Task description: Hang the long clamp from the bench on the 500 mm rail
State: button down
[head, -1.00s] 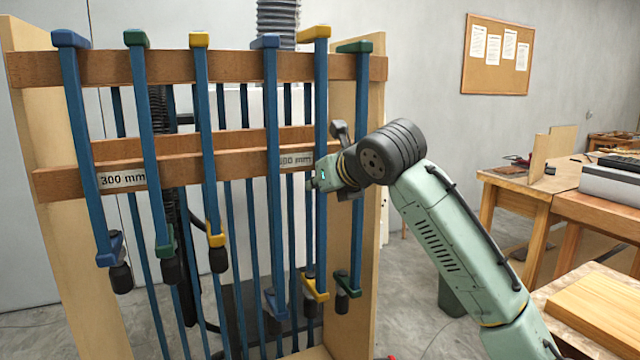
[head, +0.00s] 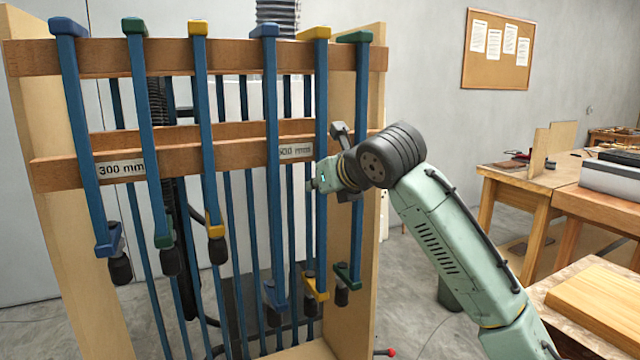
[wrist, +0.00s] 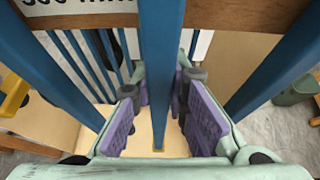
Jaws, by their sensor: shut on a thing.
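The long clamp is a blue bar with yellow ends (head: 321,110), hanging upright at the right part of the rack. Its yellow top end is level with the upper wooden rail (head: 343,61), close to its neighbours' tops; contact with the rail cannot be made out. The 500 mm label (head: 296,151) is on the lower rail, partly covered by bars. My gripper (head: 318,184) is on the bar just below that rail. In the wrist view, the purple pads of my gripper (wrist: 160,115) lie on both sides of the clamp's bar (wrist: 161,55), shut on it.
A blue-ended clamp (head: 271,110) hangs close on the left and a green-ended clamp (head: 361,110) close on the right. Other clamps hang by the 300 mm label (head: 122,168). The rack's side panel (head: 352,310) stands just right. Workbenches (head: 520,190) stand farther right.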

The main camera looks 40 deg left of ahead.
jog(key=shift+r, duration=0.1)
jog(key=c, duration=1.8)
grip_release()
jog(key=shift+o, duration=1.4)
jog(key=shift+d, duration=0.1)
jog(key=v, duration=1.2)
jog(key=shift+s, duration=0.1)
